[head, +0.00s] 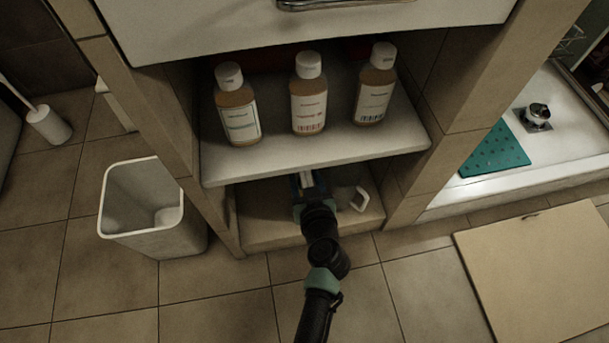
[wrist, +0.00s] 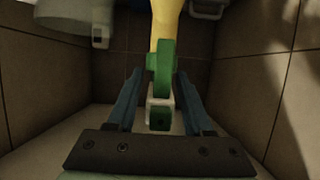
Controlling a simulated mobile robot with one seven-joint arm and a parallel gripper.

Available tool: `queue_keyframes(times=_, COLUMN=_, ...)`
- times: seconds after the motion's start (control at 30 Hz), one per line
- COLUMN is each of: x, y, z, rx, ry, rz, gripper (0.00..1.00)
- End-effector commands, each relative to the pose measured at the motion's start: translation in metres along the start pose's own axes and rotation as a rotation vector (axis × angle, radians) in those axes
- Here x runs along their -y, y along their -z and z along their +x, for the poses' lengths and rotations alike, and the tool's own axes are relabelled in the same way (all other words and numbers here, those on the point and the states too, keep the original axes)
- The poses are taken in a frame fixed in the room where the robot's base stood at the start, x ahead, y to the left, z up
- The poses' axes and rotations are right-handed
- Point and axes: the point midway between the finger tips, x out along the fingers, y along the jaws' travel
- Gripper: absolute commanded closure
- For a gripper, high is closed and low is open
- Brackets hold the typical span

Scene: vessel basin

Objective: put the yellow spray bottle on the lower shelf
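The yellow spray bottle (wrist: 167,28) shows in the wrist view, with a green trigger head (wrist: 161,65) and a white part below it in the picture. My gripper (wrist: 158,75) has its two blue fingers either side of the head, with a gap visible at least on the left, so it looks open around it. In the head view my gripper (head: 306,181) reaches into the lower shelf (head: 262,222), under the upper board. The bottle can hardly be made out there; the upper shelf and my gripper hide it. Its base is out of sight.
Three brown bottles with white caps, one in the middle (head: 309,100), stand on the upper shelf (head: 270,158). A white bin (head: 142,212) is at left and a beige board (head: 545,275) at right.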

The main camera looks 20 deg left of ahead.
Motion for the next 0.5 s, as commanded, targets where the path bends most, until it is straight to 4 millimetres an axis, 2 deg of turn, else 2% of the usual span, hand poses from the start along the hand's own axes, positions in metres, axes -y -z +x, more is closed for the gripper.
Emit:
queue_keyframes(times=0.4, x=0.0, y=0.004, z=-0.002, rx=0.0, ry=0.0, rz=0.0, gripper=0.4)
queue_keyframes(times=0.5, x=0.0, y=0.003, z=-0.015, rx=0.002, ry=0.0, rz=0.003, gripper=0.4)
